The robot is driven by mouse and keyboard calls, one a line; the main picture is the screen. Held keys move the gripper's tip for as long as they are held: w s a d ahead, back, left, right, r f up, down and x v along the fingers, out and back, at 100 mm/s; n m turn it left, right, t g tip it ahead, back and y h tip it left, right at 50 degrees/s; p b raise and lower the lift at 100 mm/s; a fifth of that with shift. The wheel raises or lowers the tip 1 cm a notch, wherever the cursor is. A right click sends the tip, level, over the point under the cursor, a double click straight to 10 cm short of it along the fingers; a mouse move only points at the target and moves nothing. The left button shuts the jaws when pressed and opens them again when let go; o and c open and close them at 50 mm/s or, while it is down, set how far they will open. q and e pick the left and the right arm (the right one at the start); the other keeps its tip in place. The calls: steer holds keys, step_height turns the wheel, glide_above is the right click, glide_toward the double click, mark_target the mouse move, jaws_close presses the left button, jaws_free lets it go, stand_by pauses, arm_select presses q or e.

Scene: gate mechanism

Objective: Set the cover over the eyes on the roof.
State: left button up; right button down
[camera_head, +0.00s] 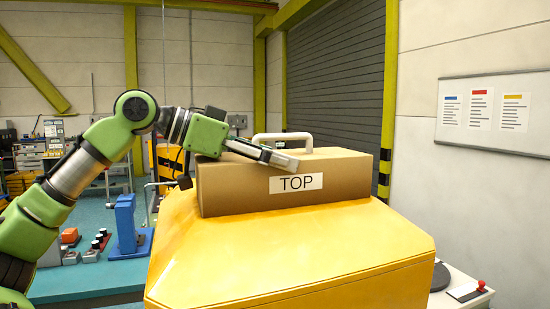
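The cover is a brown box (350,178) with a "TOP" label on its front face and a white handle (307,137) on top. It sits on the yellow roof (290,255), toward its back edge, and looks level. The eyes are not visible; whether they are under the cover cannot be seen. Whether the fingers touch or hold the handle cannot be told from this angle. My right gripper is out of view.
A blue stand (127,225) and small red-and-black parts are on the bench at left. At lower right is a pale surface with a red knob (481,285). The front of the roof is bare. A yellow post (388,100) and shutter stand behind.

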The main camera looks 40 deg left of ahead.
arm_select(q)
steer(key=shift+o, duration=0.3)
steer(key=shift+w+d, duration=0.1)
steer(key=shift+w, duration=0.1)
steer(key=b+v, duration=0.2)
steer(key=v, duration=1)
steer(key=shift+s+r+b, duration=0.1)
steer(key=shift+b, duration=0.25)
